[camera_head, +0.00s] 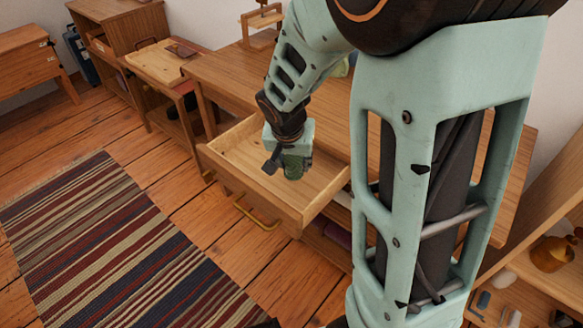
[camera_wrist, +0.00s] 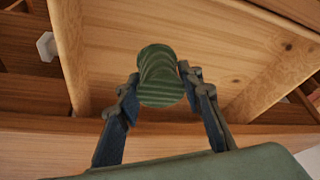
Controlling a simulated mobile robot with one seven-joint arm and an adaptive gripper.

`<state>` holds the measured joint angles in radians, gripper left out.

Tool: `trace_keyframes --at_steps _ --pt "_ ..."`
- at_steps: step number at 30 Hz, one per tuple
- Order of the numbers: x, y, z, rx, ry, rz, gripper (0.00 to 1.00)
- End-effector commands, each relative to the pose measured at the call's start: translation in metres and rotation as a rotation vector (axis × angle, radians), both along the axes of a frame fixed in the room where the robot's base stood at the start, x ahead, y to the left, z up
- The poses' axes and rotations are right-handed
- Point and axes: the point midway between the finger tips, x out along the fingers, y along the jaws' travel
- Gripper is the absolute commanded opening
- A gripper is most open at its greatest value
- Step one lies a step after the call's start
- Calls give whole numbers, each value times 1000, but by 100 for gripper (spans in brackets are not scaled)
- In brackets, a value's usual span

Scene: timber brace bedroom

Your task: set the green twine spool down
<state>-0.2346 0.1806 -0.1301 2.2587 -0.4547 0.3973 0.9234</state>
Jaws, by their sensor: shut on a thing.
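The green twine spool (camera_wrist: 158,78) is between the two fingers of my gripper (camera_wrist: 160,86) in the wrist view. My gripper is shut on it. In the head view the spool (camera_head: 293,166) hangs below my gripper (camera_head: 286,162), over the open wooden drawer (camera_head: 240,154). The drawer looks empty where its floor shows; my arm hides part of it. I cannot tell how high the spool is above the drawer floor.
The drawer sticks out from a wooden desk (camera_head: 225,75). A striped rug (camera_head: 105,240) lies on the plank floor at the left. A shelf (camera_head: 545,270) with small items stands at the right. A side table (camera_head: 155,62) stands at the back left.

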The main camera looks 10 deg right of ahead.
Motion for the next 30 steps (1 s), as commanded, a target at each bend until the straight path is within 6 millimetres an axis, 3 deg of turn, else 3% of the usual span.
trace_keyframes --at_steps 8,23,24,28,30 --pt "-8 1 -36 0 0 0 7" --pt "-8 1 -41 0 0 0 7" --pt "-8 1 -41 0 0 0 35" --pt "-8 1 -40 0 0 0 49" --pt "-8 1 -40 0 0 0 52"
